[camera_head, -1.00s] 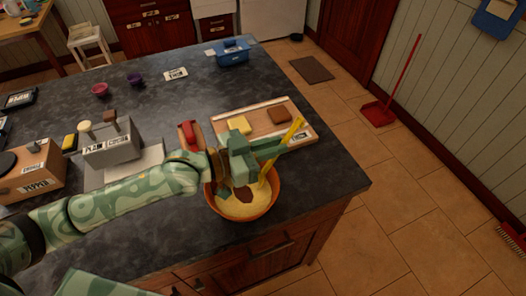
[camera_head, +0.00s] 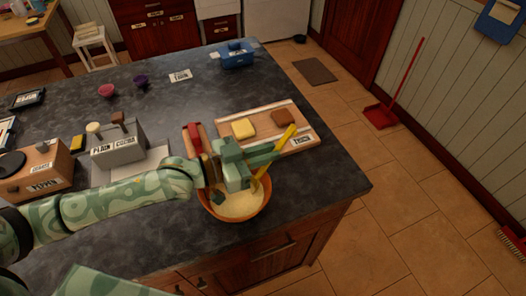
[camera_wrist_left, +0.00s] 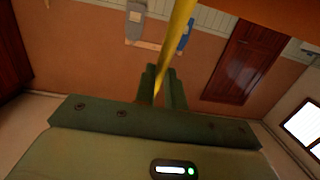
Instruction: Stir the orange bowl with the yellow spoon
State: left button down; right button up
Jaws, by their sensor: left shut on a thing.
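The orange bowl (camera_head: 236,217) stands on the dark counter near its front right corner, with a pale yellow content inside. My left gripper (camera_head: 266,154) is above the bowl, shut on the yellow spoon (camera_head: 288,136). The spoon is tilted, its handle end up to the right and its lower end down in the bowl; its tip is hidden. In the left wrist view the spoon (camera_wrist_left: 178,35) runs up from between the gripper's fingers (camera_wrist_left: 163,88). The gripper hides part of the bowl's back rim. My right gripper is not in view.
A cutting board (camera_head: 297,132) with a yellow and a brown block lies just behind the bowl. A red-handled thing (camera_head: 195,138) is close behind the gripper. A grey container (camera_head: 118,147) stands further left. The counter (camera_head: 318,180) right of the bowl is clear up to its edge.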

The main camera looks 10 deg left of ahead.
aim_at(286, 133)
pick_arm(q)
jog(key=r+p, duration=0.1)
jog(key=w+d+r+p, duration=0.1)
jog(key=r+p, duration=0.1)
jog(key=d+r+p, duration=0.1)
jog(key=shift+w+d+r, duration=0.1)
jog(key=shift+w+r, duration=0.2)
jog(key=shift+r, duration=0.05)
jog(key=shift+w+d+r+p, duration=0.3)
jog(key=shift+d+r+p, duration=0.1)
jog(key=shift+r+p, duration=0.4)
jog(key=shift+w+d+r+p, duration=0.3)
jog(key=shift+d+r+p, duration=0.1)
jog(key=shift+r+p, duration=0.35)
jog(key=shift+f, duration=0.1)
notch_tip(286, 133, up, 4)
jog(key=p, duration=0.4)
